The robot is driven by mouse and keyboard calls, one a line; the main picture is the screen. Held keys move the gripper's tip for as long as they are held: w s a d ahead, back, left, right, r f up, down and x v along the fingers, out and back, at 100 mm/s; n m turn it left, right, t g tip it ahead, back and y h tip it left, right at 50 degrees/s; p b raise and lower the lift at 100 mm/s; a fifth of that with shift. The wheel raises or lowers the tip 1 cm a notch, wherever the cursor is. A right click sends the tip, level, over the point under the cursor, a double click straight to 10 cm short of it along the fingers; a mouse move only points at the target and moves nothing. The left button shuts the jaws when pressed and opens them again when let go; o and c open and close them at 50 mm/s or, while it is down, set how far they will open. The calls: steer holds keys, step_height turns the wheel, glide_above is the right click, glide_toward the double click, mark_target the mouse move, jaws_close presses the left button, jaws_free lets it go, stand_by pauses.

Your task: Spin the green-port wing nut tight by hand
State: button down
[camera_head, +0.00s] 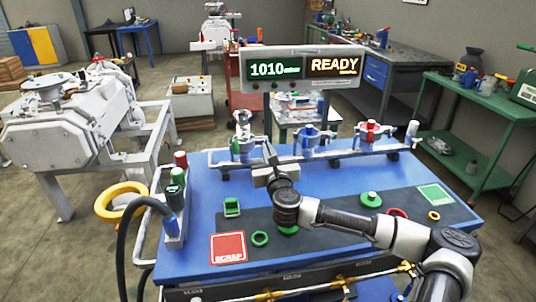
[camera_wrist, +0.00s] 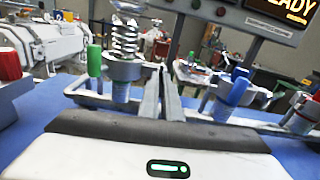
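The green port is the leftmost of the three ports on the rail at the back of the blue bench. Its green handle-like part, apparently the wing nut (camera_head: 235,146), stands upright at the left of the port and shows larger in the wrist view (camera_wrist: 94,60). A metal fitting with a coil-like top (camera_wrist: 124,45) rises right of it. My gripper (camera_head: 269,150) is just right of the green port, in front of the rail. In the wrist view its fingers (camera_wrist: 163,72) are together with nothing visible between them, apart from the green part.
The blue port (camera_head: 310,133) and red port (camera_head: 370,130) stand farther right on the rail. A display (camera_head: 302,67) above reads 1010 and READY. A red scrap pad (camera_head: 228,247), green ring (camera_head: 260,238), green knob (camera_head: 370,199) and green pad (camera_head: 436,195) lie on the bench.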

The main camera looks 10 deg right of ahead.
steer(key=m+b, duration=0.1)
steer(key=m, duration=0.5)
steer(key=shift+m, duration=0.3)
stand_by(0.4)
steer(key=c, duration=2)
jaws_free()
steer(key=s+p, duration=0.9)
steer(key=s, duration=0.8)
steer(key=shift+s, duration=0.2)
